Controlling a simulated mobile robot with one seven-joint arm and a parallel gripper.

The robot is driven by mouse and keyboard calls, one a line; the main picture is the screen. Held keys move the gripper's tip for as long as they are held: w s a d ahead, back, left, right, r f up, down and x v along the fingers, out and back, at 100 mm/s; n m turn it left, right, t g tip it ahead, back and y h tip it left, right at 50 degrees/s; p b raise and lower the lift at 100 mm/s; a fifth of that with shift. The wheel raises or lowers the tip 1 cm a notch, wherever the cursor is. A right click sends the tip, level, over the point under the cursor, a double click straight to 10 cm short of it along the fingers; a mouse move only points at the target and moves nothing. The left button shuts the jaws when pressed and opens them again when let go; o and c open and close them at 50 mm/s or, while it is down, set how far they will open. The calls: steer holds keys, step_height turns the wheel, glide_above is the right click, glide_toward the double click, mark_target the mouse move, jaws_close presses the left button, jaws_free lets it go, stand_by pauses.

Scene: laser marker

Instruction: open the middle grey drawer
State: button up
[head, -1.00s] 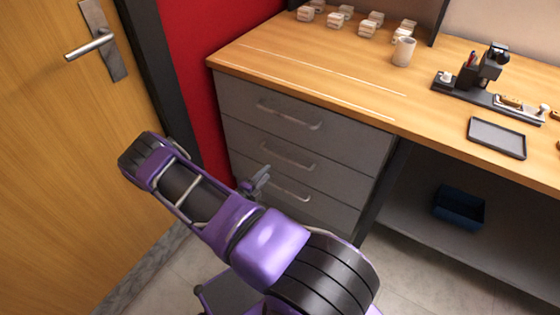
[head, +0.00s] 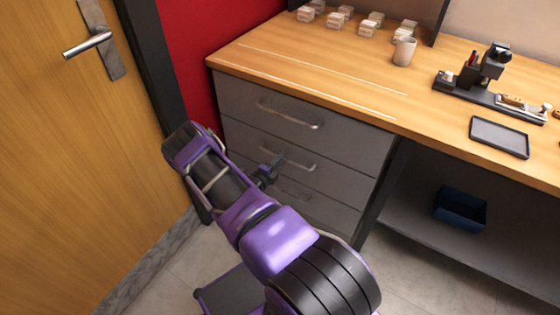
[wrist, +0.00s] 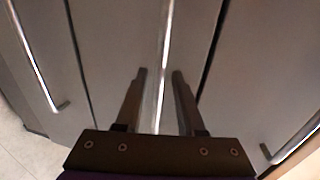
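The grey drawer unit stands under the wooden desktop with three drawers, all looking shut. The middle grey drawer (head: 330,178) has a curved metal handle (head: 298,163). My gripper (head: 275,163) is at the left part of that handle. In the wrist view, my gripper (wrist: 160,85) is open, with one dark finger on each side of the middle handle (wrist: 164,50) and a visible gap on both sides. I cannot tell how deep the handle sits between the fingers. My arm hides the left part of the bottom drawer in the head view.
The top drawer handle (head: 290,117) and bottom drawer handle (head: 290,191) lie above and below. A wooden door (head: 70,160) and red wall (head: 205,45) are at left. A blue bin (head: 460,208) sits on the shelf at right. Floor shows in front of the drawers.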

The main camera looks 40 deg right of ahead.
jaws_close()
stand_by(1.2)
